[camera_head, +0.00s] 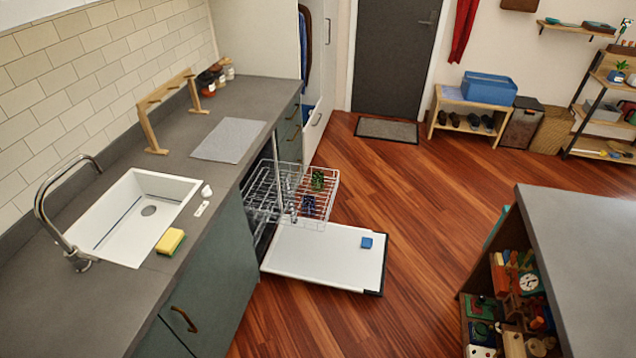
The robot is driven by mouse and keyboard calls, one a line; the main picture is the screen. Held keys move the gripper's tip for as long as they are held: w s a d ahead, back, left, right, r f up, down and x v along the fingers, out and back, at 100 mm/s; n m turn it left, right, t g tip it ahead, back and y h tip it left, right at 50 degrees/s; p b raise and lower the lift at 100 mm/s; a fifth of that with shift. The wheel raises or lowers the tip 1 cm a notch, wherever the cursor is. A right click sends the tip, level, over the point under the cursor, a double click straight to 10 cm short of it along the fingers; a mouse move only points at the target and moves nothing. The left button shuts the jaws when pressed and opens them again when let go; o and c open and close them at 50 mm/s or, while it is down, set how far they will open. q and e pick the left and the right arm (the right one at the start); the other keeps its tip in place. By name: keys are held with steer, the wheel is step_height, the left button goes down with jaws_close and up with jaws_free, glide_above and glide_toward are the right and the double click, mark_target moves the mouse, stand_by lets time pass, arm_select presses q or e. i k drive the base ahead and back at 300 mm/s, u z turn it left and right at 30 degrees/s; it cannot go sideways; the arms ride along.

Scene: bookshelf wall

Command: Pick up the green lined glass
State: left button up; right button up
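A small green glass (317,180) stands in the pulled-out wire rack (322,221) of the open dishwasher. It is too small in the view to make out its lines. A dark blue glass (308,204) stands nearer in the same rack. The dishwasher door (315,258) is folded down flat, and a blue block-like item (367,242) lies on it. Neither of my grippers shows in the head view.
The counter (228,98) with a white sink (125,240), faucet (60,215), yellow sponge (170,241) and grey mat (228,140) runs along the left. A grey-topped island (580,240) with toy-filled shelves stands at right. Wooden floor (420,215) between is clear.

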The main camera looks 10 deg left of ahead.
mark_target(317, 185)
steer(key=z, duration=0.55)
steer(key=i, duration=1.35)
steer(key=u, duration=0.1)
